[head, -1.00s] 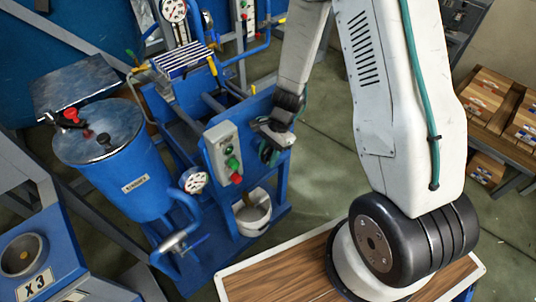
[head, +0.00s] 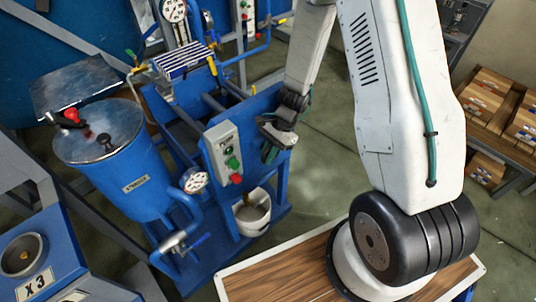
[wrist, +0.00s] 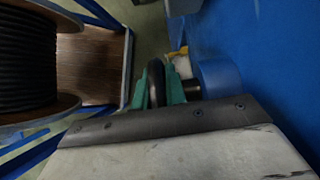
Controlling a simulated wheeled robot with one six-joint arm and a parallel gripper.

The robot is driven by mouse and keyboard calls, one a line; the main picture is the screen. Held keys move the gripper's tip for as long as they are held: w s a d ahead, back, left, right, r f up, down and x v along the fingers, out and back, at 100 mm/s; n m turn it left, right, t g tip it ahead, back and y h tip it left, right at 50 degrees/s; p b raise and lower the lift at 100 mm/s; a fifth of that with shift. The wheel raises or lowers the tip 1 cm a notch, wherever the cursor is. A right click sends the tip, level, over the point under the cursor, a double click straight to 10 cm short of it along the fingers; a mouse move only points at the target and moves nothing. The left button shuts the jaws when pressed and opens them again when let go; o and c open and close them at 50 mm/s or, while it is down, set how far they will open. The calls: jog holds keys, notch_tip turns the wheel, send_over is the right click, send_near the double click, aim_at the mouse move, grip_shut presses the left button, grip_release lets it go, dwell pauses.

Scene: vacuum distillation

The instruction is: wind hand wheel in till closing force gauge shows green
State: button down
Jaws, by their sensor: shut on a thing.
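My gripper (head: 270,152) is at the right end of the blue machine's front panel (head: 262,120) in the head view. In the wrist view its green fingers (wrist: 158,88) are shut on the rim of a dark hand wheel (wrist: 156,80), seen edge-on. A short shaft (wrist: 191,88) and a blue round hub (wrist: 217,78) lie just right of it. In the head view the wheel is mostly hidden by the gripper. A round white gauge (head: 195,180) is left of the panel, and another (head: 174,10) is at the back. I cannot read either, nor tell which shows closing force.
A grey control box (head: 224,153) with green and red buttons is on the panel, left of my gripper. A white bucket (head: 252,213) stands below. A blue lidded vessel (head: 122,160) stands left. Open floor (head: 345,150) lies right of the machine.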

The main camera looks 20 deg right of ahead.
jog(key=c, duration=1.4)
grip_release()
jog(key=shift+c, duration=0.2)
jog(key=shift+v, duration=3.9)
